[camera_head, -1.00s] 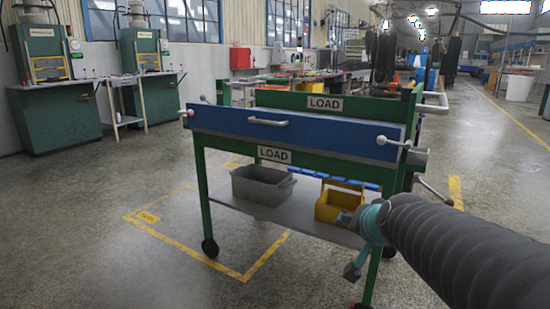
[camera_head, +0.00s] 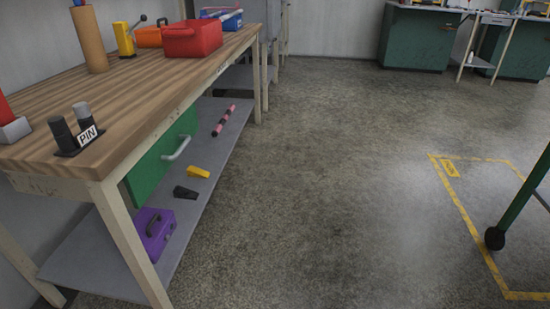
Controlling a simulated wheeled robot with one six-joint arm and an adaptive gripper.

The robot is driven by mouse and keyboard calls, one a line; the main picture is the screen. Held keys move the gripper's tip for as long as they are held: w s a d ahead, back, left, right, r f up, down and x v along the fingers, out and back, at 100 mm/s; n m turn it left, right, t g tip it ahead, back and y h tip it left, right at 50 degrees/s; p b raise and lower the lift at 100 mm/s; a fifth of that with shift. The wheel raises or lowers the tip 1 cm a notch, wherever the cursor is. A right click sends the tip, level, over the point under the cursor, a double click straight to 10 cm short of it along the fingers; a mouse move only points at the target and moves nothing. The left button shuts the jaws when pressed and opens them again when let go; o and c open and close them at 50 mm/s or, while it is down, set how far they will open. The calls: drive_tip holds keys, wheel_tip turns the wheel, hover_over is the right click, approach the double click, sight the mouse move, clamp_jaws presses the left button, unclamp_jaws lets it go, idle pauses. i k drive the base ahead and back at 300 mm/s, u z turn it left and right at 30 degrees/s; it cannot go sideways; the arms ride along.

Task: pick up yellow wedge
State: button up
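The yellow wedge (camera_head: 199,172) is a small block lying on the grey lower shelf (camera_head: 213,150) of a wooden workbench, near the shelf's open front edge. A black wedge-like block (camera_head: 186,192) lies just in front of it, apart from it. The green drawer (camera_head: 160,155) with a grey handle hangs above and to the left of the wedge. My gripper and arm are not in this view.
The workbench top (camera_head: 130,85) overhangs the shelf, and a front leg (camera_head: 128,240) stands nearby. A purple box (camera_head: 154,235) and a pink-and-black rod (camera_head: 223,120) share the shelf. The floor (camera_head: 330,190) beside the bench is clear. A cart's leg (camera_head: 515,215) stands at right.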

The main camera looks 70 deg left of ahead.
sight(191, 171)
drive_tip(key=u, duration=2.4)
drive_tip(key=k, duration=0.65)
drive_tip(key=z, duration=1)
drive_tip(key=i, duration=1.45)
drive_tip(key=u, duration=0.4)
drive_tip(key=i, duration=1)
drive_tip(key=u, duration=1.55)
drive_tip(key=i, duration=0.55)
drive_tip(key=u, duration=0.45)
